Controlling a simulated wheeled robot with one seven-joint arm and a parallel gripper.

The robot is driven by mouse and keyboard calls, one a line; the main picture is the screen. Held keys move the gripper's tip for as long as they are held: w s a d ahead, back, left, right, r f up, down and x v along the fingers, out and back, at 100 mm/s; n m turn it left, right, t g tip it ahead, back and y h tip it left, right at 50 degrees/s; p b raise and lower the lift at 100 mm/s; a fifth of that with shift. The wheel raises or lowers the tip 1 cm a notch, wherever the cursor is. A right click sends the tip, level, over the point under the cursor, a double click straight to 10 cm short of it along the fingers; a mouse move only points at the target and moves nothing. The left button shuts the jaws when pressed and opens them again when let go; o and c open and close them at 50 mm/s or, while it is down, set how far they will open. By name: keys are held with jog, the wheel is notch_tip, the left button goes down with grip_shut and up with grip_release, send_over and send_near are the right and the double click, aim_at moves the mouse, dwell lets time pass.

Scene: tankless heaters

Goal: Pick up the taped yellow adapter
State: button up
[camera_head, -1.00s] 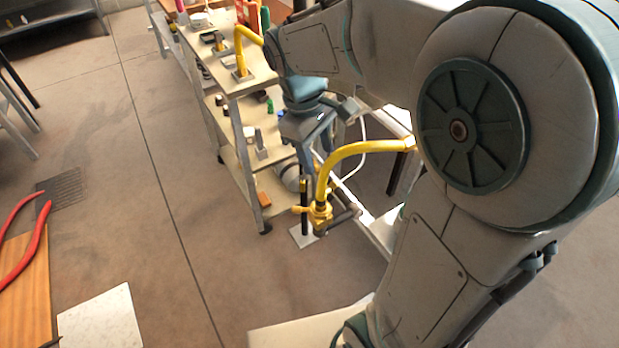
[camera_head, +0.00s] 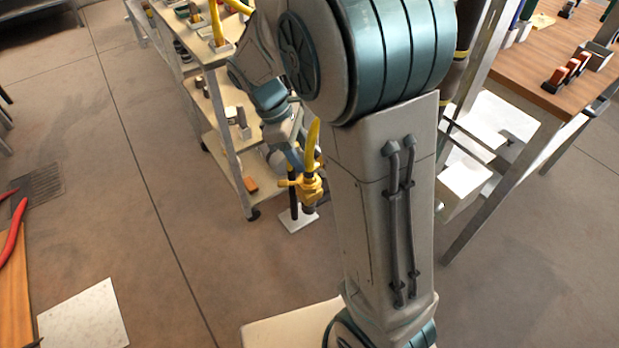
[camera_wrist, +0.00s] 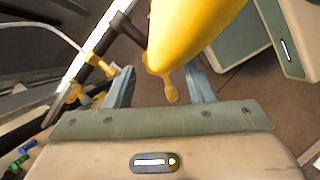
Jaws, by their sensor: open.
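A yellow fitting with a small handle (camera_head: 307,187) and a yellow pipe rising from it (camera_head: 312,148) stand near the middle of the head view, on a dark post. I cannot make out any tape. My gripper (camera_head: 291,158) is just above and left of the fitting. In the wrist view, my gripper (camera_wrist: 160,88) is open, with one blue finger on each side. The big yellow pipe (camera_wrist: 190,30) fills the top middle, and a narrow yellow tip (camera_wrist: 169,88) shows between the fingers. I cannot tell if the fingers touch it.
A shelf cart (camera_head: 215,125) with yellow pipes and small items stands close behind my gripper. A wooden table (camera_head: 535,75) is at the right. A white sheet (camera_head: 85,318) and red-handled pliers (camera_head: 14,235) are at the lower left. The floor between is clear.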

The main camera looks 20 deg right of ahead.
aim_at(307, 165)
jog(key=shift+b+x, duration=0.9)
jog(key=shift+x, duration=1.9)
jog(key=shift+w, duration=0.1)
grip_shut()
